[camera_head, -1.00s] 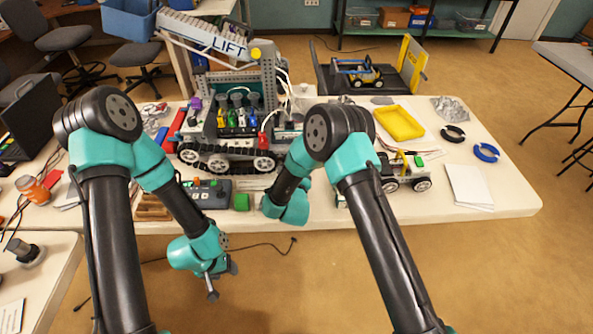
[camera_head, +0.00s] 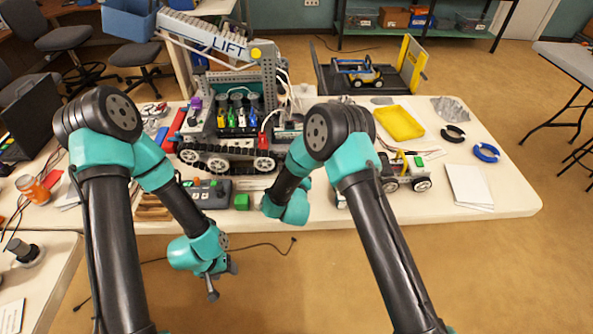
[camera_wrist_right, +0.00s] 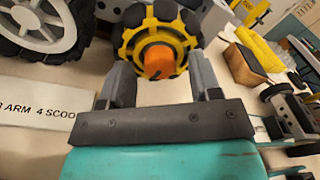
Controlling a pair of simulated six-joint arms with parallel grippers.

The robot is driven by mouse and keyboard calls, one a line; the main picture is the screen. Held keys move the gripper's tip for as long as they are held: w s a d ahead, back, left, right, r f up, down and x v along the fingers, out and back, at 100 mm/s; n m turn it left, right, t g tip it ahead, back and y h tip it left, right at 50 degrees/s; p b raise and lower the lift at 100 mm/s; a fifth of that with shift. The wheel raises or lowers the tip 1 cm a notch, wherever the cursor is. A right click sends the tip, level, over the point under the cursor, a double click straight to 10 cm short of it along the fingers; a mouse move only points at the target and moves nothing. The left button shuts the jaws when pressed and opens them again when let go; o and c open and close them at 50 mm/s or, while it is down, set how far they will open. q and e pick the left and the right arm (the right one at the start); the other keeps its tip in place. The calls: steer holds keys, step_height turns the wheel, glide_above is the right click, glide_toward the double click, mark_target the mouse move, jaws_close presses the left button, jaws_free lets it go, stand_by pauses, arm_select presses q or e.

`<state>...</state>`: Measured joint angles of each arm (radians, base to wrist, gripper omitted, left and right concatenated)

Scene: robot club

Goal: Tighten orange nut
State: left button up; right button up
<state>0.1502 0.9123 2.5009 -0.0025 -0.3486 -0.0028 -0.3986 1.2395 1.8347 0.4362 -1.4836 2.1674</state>
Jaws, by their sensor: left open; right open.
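The orange nut (camera_wrist_right: 159,61) sits at the centre of a yellow and black wheel (camera_wrist_right: 158,36) in the right wrist view. My right gripper (camera_wrist_right: 162,75) is open, with one grey finger on each side of the nut. I cannot tell whether the fingers touch it. In the head view the nut and the right fingertips are hidden behind my right arm, near the table's front edge. My left gripper (camera_head: 222,283) is open and empty, hanging in front of the table over the floor.
A small wheeled car (camera_head: 405,172), a yellow tray (camera_head: 399,123) and a blue ring (camera_head: 486,152) lie to the right.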

steer(key=shift+s, duration=0.1)
steer(key=s, duration=1.7)
steer(key=shift+s+a+r, duration=0.15)
steer(key=shift+a+r, duration=0.1)
steer(key=shift+r, duration=0.1)
